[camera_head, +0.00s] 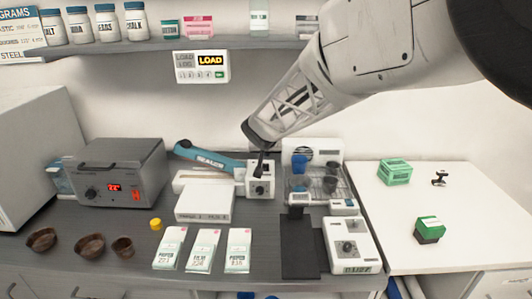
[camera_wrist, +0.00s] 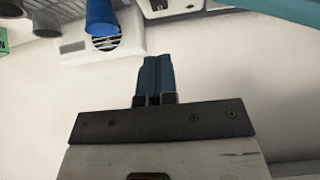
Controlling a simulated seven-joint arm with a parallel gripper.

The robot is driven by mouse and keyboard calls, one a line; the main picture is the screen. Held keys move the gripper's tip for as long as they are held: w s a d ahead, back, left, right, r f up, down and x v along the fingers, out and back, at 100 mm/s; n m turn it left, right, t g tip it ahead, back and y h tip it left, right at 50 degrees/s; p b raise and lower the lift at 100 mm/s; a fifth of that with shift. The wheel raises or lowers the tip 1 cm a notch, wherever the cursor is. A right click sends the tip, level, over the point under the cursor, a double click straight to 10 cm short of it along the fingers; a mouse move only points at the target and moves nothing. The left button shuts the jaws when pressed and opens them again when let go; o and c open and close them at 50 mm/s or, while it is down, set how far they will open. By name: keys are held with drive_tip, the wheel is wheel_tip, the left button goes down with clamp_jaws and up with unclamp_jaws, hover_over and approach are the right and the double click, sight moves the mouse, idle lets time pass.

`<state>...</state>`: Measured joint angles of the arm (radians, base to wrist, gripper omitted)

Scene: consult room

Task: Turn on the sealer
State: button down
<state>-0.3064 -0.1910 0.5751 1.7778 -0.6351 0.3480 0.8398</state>
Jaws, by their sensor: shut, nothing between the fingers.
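The sealer has a blue arm (camera_head: 210,159) with white lettering, raised at a slant over a pale base (camera_head: 195,177). At its right end is a white control box (camera_head: 253,193) with a dark round knob (camera_head: 259,190) on its front. My gripper (camera_head: 259,172) is shut and empty, pointing down at the top of this box. I cannot tell whether the fingertips touch it. In the wrist view my closed fingers (camera_wrist: 155,75) show dark blue-grey, and a blue edge, likely the sealer arm (camera_wrist: 285,14), is at the top right.
A grey unit with a red display (camera_head: 122,172) stands at left. A wire rack with a blue cup (camera_head: 299,172) is right of the sealer. A white box (camera_head: 204,204), several packets (camera_head: 203,251) and a white dial device (camera_head: 350,246) are in front. A shelf (camera_head: 120,46) hangs above.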

drive_tip(key=shift+s+f+v, duration=0.1)
drive_tip(key=shift+s+v, duration=0.05)
drive_tip(key=shift+v, duration=0.8)
drive_tip(key=shift+s+f+v, duration=0.15)
drive_tip(key=shift+v, duration=0.75)
drive_tip(key=shift+s+f+v, duration=0.1)
drive_tip(key=shift+v, duration=0.85)
drive_tip(key=s+d+r+g+h, duration=0.1)
drive_tip(key=s+d+r+g, duration=0.15)
drive_tip(key=s+d, duration=1.2)
drive_tip(key=s+d+f+g, duration=0.1)
drive_tip(key=s+d, duration=0.1)
drive_tip(key=s, duration=1)
drive_tip(key=s+d+f+g+y, duration=0.1)
drive_tip(key=s+d+f+g, duration=0.1)
drive_tip(key=s, duration=1.1)
drive_tip(key=shift+s+d, duration=0.25)
drive_tip(key=shift+d, duration=0.5)
